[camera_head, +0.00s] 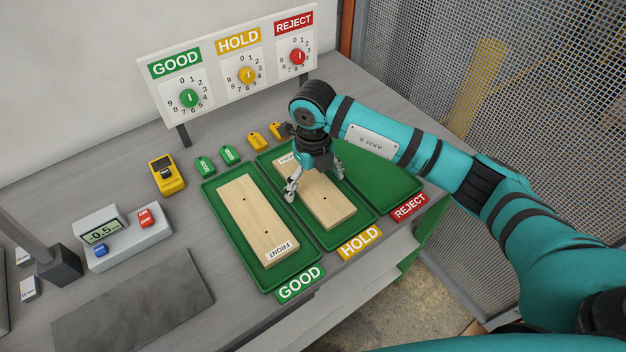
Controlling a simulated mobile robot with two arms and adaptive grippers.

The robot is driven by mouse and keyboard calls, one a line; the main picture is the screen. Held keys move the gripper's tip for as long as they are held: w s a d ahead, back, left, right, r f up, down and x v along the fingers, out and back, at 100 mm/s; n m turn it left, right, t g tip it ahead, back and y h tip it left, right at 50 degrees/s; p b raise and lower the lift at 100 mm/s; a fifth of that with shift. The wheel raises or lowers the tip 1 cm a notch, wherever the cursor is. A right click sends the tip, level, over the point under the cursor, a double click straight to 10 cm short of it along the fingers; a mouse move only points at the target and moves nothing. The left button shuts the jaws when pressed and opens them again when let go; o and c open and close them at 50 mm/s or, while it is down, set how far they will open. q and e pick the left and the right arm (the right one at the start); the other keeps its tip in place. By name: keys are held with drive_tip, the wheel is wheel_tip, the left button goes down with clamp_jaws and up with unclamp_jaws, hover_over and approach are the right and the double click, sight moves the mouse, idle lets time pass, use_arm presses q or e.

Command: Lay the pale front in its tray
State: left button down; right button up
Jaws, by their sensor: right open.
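One pale wooden front (258,221) lies in the green GOOD tray (212,205), its FRONT label at the near end. A second pale wooden front (328,211) lies in the green HOLD tray (353,236), its FRONT label at the far end, partly covered by my arm. My right gripper (314,183) points down over this second front, fingers spread to its two long sides; it is open. I cannot tell whether the fingers touch the wood. The green REJECT tray (390,190) shows bare green where my arm does not cover it. My left gripper is not in view.
A board with GOOD, HOLD and REJECT dials (246,75) stands behind the trays. Green tags (227,154) and yellow tags (257,142) lie behind them. A yellow device (167,175), a scale display (103,232) and a dark grey mat (135,302) are left. Mesh fencing (560,90) stands right.

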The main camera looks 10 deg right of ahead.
wheel_tip(320, 180, up, 12)
idle(0.6)
drive_tip(key=shift+s+f, duration=0.1)
idle(0.4)
